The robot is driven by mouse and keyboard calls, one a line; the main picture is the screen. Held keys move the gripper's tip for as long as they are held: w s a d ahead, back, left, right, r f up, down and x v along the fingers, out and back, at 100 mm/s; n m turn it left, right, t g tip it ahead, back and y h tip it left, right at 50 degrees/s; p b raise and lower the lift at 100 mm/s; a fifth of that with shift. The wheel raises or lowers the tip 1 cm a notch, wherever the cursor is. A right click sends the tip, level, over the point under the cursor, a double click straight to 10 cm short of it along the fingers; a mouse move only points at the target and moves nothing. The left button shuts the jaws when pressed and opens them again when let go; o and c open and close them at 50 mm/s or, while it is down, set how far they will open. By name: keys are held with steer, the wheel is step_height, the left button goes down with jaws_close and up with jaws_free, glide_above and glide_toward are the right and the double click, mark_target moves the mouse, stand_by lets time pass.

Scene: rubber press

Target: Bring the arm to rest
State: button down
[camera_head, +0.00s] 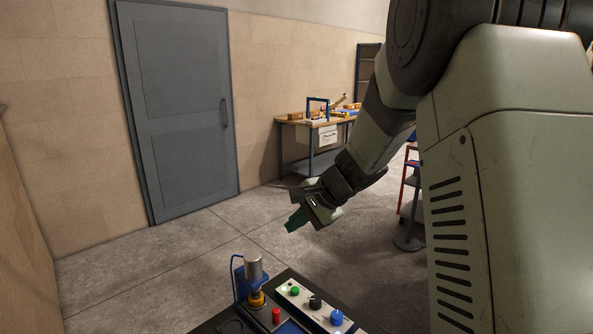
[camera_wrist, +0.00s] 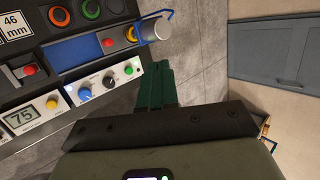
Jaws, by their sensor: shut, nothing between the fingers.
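My arm reaches down from the right in the head view, and my gripper (camera_head: 296,219) hangs in the air above and behind the press panel. Its green fingers also show in the wrist view (camera_wrist: 157,85), lying close together with nothing between them. The press panel (camera_wrist: 85,50) lies at the upper left of the wrist view, apart from the fingers. It carries knobs, buttons and a small display reading 75. A grey cylinder (camera_head: 253,266) stands on the panel in the head view, over a yellow fitting, with a blue bracket beside it.
A control box (camera_head: 315,303) with green, black and blue knobs sits on the panel's right. Behind are a grey door (camera_head: 185,110), a workbench (camera_head: 310,123) with items on it, and a red-framed stand (camera_head: 408,185). The floor (camera_head: 150,255) at the left is clear.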

steer(key=s+d+r+n+h, duration=0.25)
steer(key=s+r+n, duration=0.25)
steer(key=s+r, duration=0.75)
steer(key=s+d+n+t+h, duration=0.1)
steer(key=s+d, duration=0.3)
steer(key=s, duration=0.5)
steer(key=s+d+n+h, duration=0.3)
steer(key=s+d, duration=0.1)
steer(key=s, duration=0.6)
steer(key=shift+d+r+t, duration=0.35)
steer(key=shift+t, duration=0.05)
